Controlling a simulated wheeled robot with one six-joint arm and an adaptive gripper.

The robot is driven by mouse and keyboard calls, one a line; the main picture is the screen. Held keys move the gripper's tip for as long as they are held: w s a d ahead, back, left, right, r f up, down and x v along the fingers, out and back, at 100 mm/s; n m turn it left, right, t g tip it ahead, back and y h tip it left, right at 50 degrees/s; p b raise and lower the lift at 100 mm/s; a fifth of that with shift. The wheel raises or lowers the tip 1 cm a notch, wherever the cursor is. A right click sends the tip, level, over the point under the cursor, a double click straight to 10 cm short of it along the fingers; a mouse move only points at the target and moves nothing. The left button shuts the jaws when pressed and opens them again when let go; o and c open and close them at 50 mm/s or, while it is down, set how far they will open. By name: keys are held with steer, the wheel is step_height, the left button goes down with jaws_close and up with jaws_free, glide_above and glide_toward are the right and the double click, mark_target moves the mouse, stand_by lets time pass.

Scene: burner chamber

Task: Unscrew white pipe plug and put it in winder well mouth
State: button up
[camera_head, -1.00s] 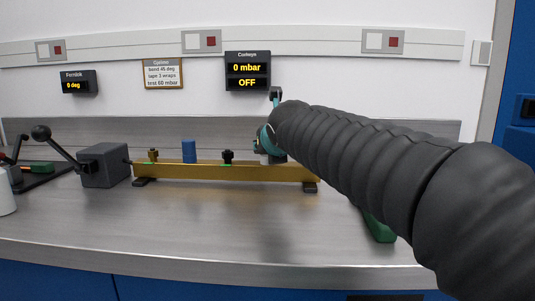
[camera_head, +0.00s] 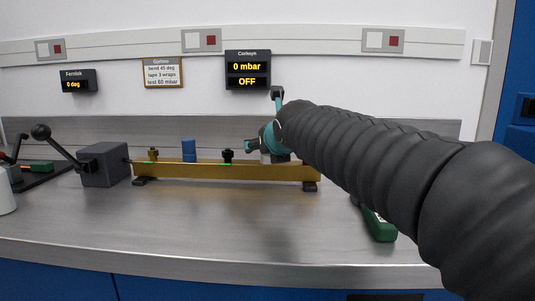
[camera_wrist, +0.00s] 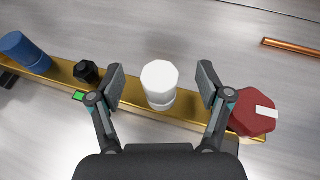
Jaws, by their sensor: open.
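The white pipe plug (camera_wrist: 160,78) has a faceted head above a round white neck and stands on the brass-coloured bar in the wrist view. My gripper (camera_wrist: 161,86) is open, with one finger on each side of the plug and a visible gap at both sides. I cannot tell its height over the plug. In the head view my gripper (camera_head: 252,146) is above the right part of the bar, and the plug is mostly hidden behind it. I cannot make out which thing is the winder well mouth.
The brass bar (camera_head: 210,171) carries a blue cylinder (camera_head: 189,151) and a black knob (camera_head: 228,156). A red faceted piece (camera_wrist: 252,112) is close to my right finger. A grey box (camera_head: 103,164) with a lever stands left. A green-handled tool (camera_head: 380,227) and copper rod (camera_wrist: 290,47) lie nearby.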

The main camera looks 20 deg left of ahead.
steer(key=shift+r, duration=1.75)
steer(key=shift+a+h, duration=0.1)
steer(key=shift+h, duration=0.2)
steer(key=shift+f+m+t+h+b, duration=0.2)
steer(key=shift+m+t+h+b, duration=0.4)
steer(key=shift+m+h+b, duration=0.4)
steer(key=shift+r+m+h, duration=0.1)
steer(key=shift+m+h, duration=0.6)
steer(key=m+h+p, duration=0.2)
steer(key=h, duration=0.1)
steer(key=shift+a+r+m+t, duration=0.1)
steer(key=shift+r+m+t, duration=0.25)
steer(key=shift+m+t, duration=0.05)
steer(key=m+h, duration=0.3)
steer(key=h, duration=0.1)
steer(key=shift+f+m, duration=0.3)
steer(key=shift+m+g+h, duration=0.8)
steer(key=shift+m+h, duration=0.3)
steer(key=shift+h, duration=0.2)
